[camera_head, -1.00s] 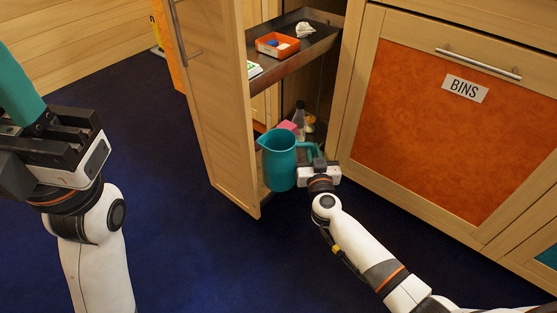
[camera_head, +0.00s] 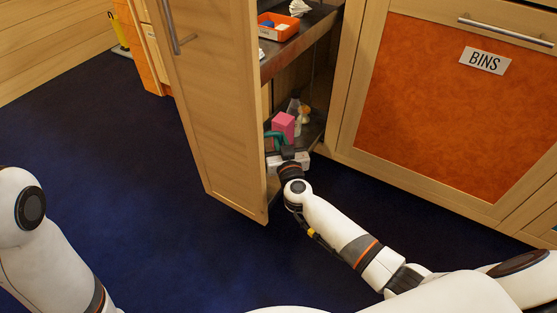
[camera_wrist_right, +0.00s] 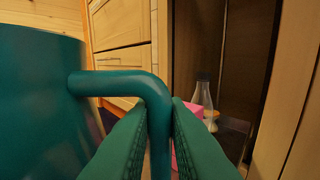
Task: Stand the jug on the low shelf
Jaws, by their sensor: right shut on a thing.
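The teal jug is mostly hidden in the head view, where a small teal patch (camera_head: 273,136) shows between the pull-out's door and my right gripper (camera_head: 291,158). In the right wrist view the jug's body (camera_wrist_right: 38,105) fills the left side, looking roughly upright. My right gripper is shut on the jug's handle (camera_wrist_right: 120,82), with a finger on each side. The low shelf (camera_head: 317,130) is the lower level of the pull-out unit. The jug is at its front part; I cannot tell whether its base touches the shelf. My left gripper is out of the head view.
A pink box (camera_head: 284,124) and a clear bottle (camera_head: 294,107) stand on the low shelf behind the jug. The upper shelf (camera_head: 290,54) holds an orange tray (camera_head: 278,27). The tall door panel (camera_head: 215,110) borders the left, the bins cabinet (camera_head: 440,110) the right.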

